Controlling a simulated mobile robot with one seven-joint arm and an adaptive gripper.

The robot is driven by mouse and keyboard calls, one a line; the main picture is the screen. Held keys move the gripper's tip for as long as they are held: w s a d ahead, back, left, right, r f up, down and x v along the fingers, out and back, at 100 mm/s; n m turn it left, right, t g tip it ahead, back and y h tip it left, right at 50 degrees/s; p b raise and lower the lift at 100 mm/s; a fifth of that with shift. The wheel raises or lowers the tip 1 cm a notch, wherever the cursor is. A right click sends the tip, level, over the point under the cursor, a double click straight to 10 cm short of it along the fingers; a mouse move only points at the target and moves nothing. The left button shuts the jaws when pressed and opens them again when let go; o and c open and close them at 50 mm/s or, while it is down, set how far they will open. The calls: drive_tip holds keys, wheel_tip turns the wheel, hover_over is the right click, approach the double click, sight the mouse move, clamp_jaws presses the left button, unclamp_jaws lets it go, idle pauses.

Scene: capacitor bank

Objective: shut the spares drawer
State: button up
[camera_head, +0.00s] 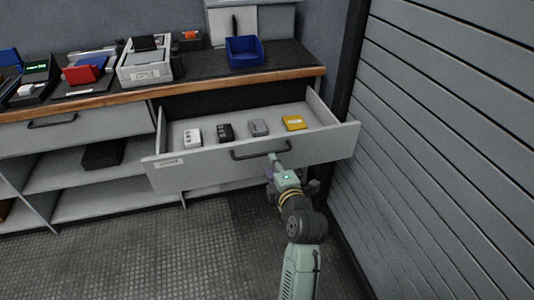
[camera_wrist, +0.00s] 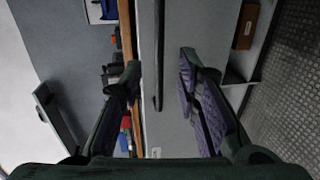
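The spares drawer (camera_head: 205,172) stands pulled out at the right end of the workbench, with a light grey front and a dark bar handle (camera_head: 248,156). White, black, grey and yellow parts lie in a row inside it. My gripper (camera_head: 273,162) is in front of the drawer front, close to the handle's right part. In the wrist view my gripper (camera_wrist: 160,62) has its fingers apart, with the handle (camera_wrist: 157,60) and the drawer front (camera_wrist: 178,120) showing between them. I cannot tell whether the fingers touch the handle.
The wooden-edged bench top (camera_head: 200,88) holds a blue bin (camera_head: 245,53), a grey box (camera_head: 145,68) and a red item (camera_head: 82,74). Another drawer (camera_head: 75,133) at left is shut above open shelves. A slatted grey wall (camera_head: 440,130) stands close on the right. Floor in front is clear.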

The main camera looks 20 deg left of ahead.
sight(267, 154)
drive_tip(key=p+x, duration=0.1)
drive_tip(key=x, duration=0.6)
drive_tip(key=shift+w+a+p, duration=0.25)
drive_tip(key=shift+w+p, duration=0.05)
drive_tip(key=shift+p, duration=0.1)
clamp_jaws()
idle(0.4)
